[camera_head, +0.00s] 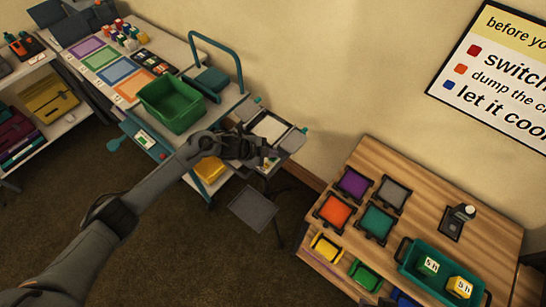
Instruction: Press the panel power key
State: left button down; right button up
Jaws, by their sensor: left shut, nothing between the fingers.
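My left arm reaches in from the lower left, and my left gripper (266,153) is at the right end of the cart. Its fingers are together with nothing between them. It is in front of a grey box with a pale top face (269,127), and it hides part of that box. I cannot tell whether the fingers touch it. A small panel with a white and green face (148,139) is on the front of the cart, left of my forearm. I cannot make out a power key on either one. My right gripper is not in view.
A green bin (172,104) stands on the cart beside a teal handle rail (218,45). A grey stool seat (252,208) is below the gripper. A wooden table (485,215) at the right holds coloured trays and a teal crate (410,257). Open floor lies between.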

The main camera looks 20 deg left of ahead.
aim_at(271, 159)
pick_arm(q)
jog(key=shift+f, duration=0.15)
jog(key=shift+f+b, duration=0.3)
dwell(0.6)
jog(key=shift+r, duration=0.1)
jog(key=shift+r+p, duration=0.35)
jog(key=shift+p, duration=0.15)
notch_tip(271, 159, up, 6)
jog(key=p, duration=0.5)
dwell(0.4)
jog(key=shift+f, duration=0.1)
